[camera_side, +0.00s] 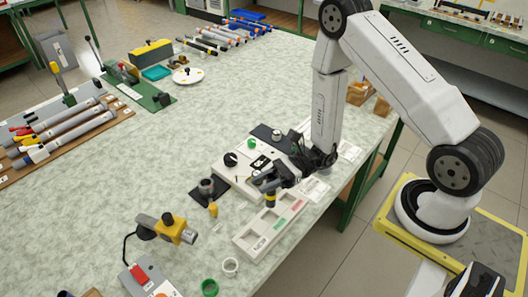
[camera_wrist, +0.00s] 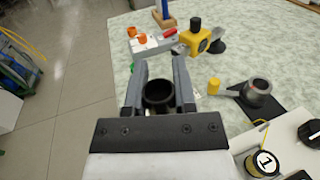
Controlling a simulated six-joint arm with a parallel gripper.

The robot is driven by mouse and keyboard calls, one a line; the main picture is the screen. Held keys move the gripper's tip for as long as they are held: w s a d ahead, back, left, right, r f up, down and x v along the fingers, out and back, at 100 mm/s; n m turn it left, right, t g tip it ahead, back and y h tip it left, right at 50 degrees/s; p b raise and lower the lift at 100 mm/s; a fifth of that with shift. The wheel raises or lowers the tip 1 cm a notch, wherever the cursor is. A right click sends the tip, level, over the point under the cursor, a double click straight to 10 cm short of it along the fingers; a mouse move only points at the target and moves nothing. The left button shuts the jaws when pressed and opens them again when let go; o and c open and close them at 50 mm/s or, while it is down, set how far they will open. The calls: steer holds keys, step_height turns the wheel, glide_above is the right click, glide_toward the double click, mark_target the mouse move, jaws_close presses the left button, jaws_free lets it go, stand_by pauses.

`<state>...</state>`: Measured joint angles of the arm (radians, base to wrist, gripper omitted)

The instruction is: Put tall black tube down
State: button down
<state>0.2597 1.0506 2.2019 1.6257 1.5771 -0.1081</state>
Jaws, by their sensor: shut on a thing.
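The tall black tube (camera_wrist: 158,97) is between the two fingers of my gripper (camera_wrist: 158,88) in the wrist view. I look down on its round, open dark top. In the side view my gripper (camera_side: 268,183) is low over the near part of the table. The tube (camera_side: 270,196) shows there as a short dark piece with a yellow band, just below the fingers. It appears close to the upper end of a white tray (camera_side: 243,241) with compartments and coloured labels. I cannot tell whether its lower end touches anything.
A white box with a black knob (camera_side: 231,159) stands beside my gripper. A black pad (camera_side: 199,196) with a grey cylinder (camera_side: 207,184) and a small yellow cylinder (camera_side: 213,209) are nearby. A yellow clamp device (camera_side: 178,229) stands lower left. The table's middle is clear.

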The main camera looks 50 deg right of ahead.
steer(key=shift+f, duration=2.2)
steer(key=shift+f, duration=1.75)
steer(key=shift+f, duration=0.1)
steer(key=shift+c, duration=2.1)
jaws_free()
steer(key=shift+v, duration=6)
